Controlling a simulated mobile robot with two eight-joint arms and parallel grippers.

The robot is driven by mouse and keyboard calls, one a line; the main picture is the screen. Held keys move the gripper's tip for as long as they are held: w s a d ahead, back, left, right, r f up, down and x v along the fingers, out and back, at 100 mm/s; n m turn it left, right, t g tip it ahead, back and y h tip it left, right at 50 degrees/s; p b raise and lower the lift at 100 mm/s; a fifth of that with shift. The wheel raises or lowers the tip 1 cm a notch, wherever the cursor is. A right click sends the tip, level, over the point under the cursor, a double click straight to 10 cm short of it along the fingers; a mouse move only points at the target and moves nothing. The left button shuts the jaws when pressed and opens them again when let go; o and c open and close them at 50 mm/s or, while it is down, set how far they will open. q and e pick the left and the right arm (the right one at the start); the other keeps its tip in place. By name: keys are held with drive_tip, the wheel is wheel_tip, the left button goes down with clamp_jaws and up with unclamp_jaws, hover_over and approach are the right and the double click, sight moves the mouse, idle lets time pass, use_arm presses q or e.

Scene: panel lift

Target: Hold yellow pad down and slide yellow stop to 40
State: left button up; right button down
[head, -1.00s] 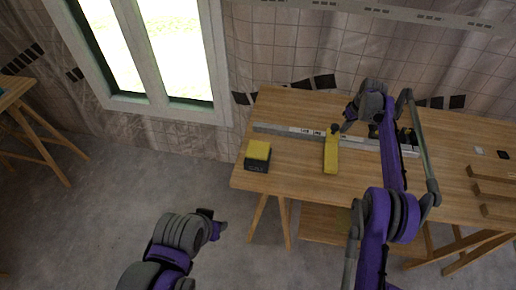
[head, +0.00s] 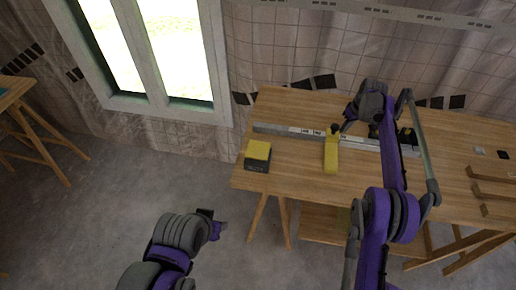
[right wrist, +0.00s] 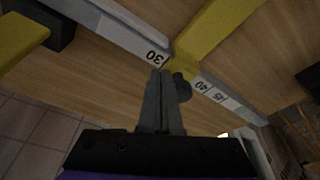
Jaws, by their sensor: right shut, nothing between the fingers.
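The yellow stop (head: 331,154) sits across a pale measuring rail (head: 290,130) on the workbench. In the right wrist view the stop (right wrist: 212,32) covers the rail between the printed 30 and 40. A dark knob (right wrist: 181,86) is beside it. My right gripper (right wrist: 160,78) is shut and empty, its fingertips at the stop's edge by the 30; I cannot tell whether they touch. The yellow pad (head: 257,150) is on a black block at the bench's left end, with no gripper on it. My left gripper (head: 212,222) is off the bench, low in front; its jaws are unclear.
The wooden workbench (head: 290,172) has clear top between pad and stop. Wooden strips (head: 495,190) lie at its right end. My right arm hides part of the rail's right half. Another wooden table (head: 12,92) stands far left. Floor is open around my left gripper.

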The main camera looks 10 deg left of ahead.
drive_tip(key=shift+r, duration=0.15)
use_arm(q)
drive_tip(key=r+p, duration=0.1)
drive_tip(key=w+r+p, duration=0.1)
drive_tip(key=shift+w+r, duration=0.1)
drive_tip(key=shift+r, duration=0.25)
use_arm(e)
drive_tip(key=v, duration=0.3)
drive_tip(key=w+v, duration=0.1)
drive_tip(key=shift+a+r, duration=0.25)
drive_tip(key=shift+r, duration=0.15)
use_arm(q)
drive_tip(key=shift+c, duration=0.3)
use_arm(e)
drive_tip(key=shift+s, duration=0.1)
